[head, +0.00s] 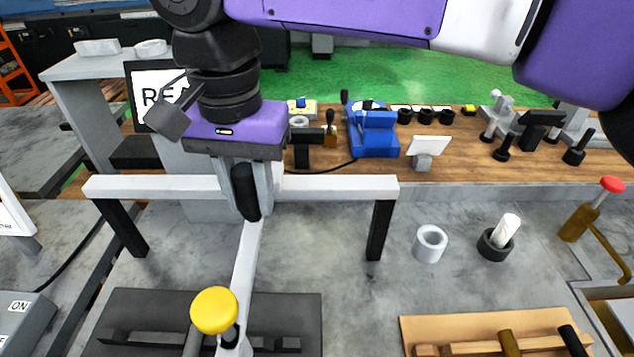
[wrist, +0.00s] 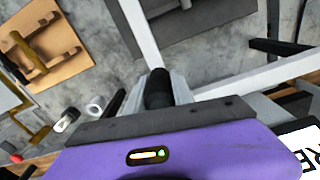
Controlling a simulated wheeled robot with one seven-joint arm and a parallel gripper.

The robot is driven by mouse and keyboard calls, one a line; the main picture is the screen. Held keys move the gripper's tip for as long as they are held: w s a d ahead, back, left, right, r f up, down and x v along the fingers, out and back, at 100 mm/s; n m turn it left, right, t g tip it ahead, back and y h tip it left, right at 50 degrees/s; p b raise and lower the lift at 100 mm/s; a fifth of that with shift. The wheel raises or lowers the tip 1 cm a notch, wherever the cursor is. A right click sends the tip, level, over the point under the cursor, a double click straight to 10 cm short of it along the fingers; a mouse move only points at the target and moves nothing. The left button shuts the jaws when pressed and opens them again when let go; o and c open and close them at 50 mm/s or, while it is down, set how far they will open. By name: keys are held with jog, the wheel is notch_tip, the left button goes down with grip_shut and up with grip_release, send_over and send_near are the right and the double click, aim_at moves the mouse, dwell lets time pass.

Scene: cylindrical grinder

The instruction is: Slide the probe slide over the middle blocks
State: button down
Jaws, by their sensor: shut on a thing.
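My gripper (head: 245,185) points down at the long white rail, which stands on black legs. Its grey fingers are shut on a black rounded grip (head: 245,192), which I take to be the handle of the probe slide. In the wrist view my gripper (wrist: 160,90) has this black grip between its fingers. The slide's body on the rail is largely hidden by the fingers. The dark plate (head: 285,310) lies under the yellow knob; I cannot clearly tell the middle blocks apart.
The white rail (head: 330,187) extends to both sides of my gripper. A grey ring (head: 430,243) and a black cup (head: 494,246) with a white cylinder stand to the right. A tan board (head: 430,325) lies front right. A blue device (head: 373,135) stands on the wooden bench behind.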

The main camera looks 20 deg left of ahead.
jog(key=s+a+p, duration=0.2)
jog(key=s+a, duration=0.1)
jog(key=a, duration=0.8)
jog(key=shift+p, duration=0.4)
jog(key=shift+s, duration=0.1)
jog(key=c, duration=1.1)
grip_release()
notch_tip(320, 180, up, 8)
jog(key=b, duration=0.1)
jog(key=shift+s+f, duration=0.1)
